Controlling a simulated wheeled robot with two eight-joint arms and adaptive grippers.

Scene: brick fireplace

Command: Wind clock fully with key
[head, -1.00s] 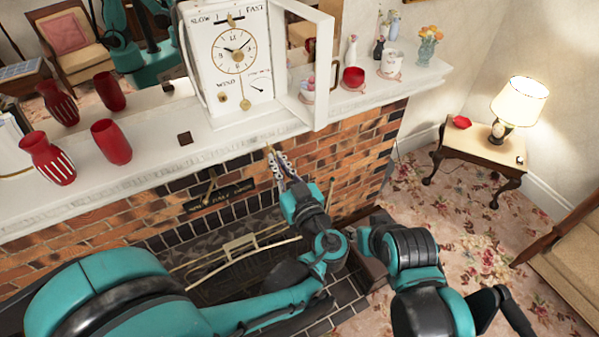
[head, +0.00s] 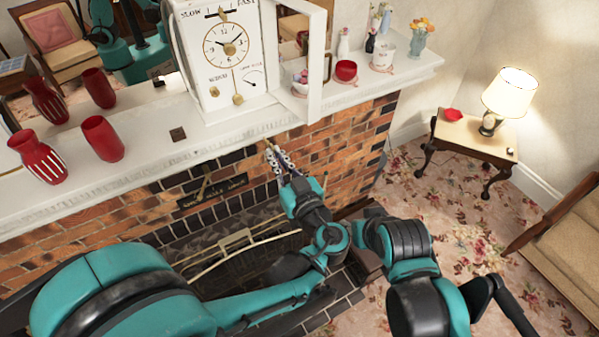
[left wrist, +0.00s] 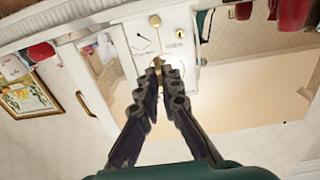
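The white clock (head: 232,70) stands on the mantel with its glass door (head: 314,70) swung open to the right. Its face has a round dial, a brass pendulum (head: 238,98) and a winding hole (head: 214,91) at the lower left. In the left wrist view the clock (left wrist: 150,45) appears upside down. My left gripper (head: 272,151) is below and in front of the mantel edge, apart from the clock. Its fingers are nearly together around a small brass piece, apparently the key (left wrist: 157,63), mostly hidden by the fingers.
Red vases (head: 102,138) and a small dark block (head: 178,134) stand on the mantel (head: 130,169) left of the clock. Cups, a red bowl (head: 346,70) and flower vases stand to the right. The mantel edge lies between my left gripper and the clock.

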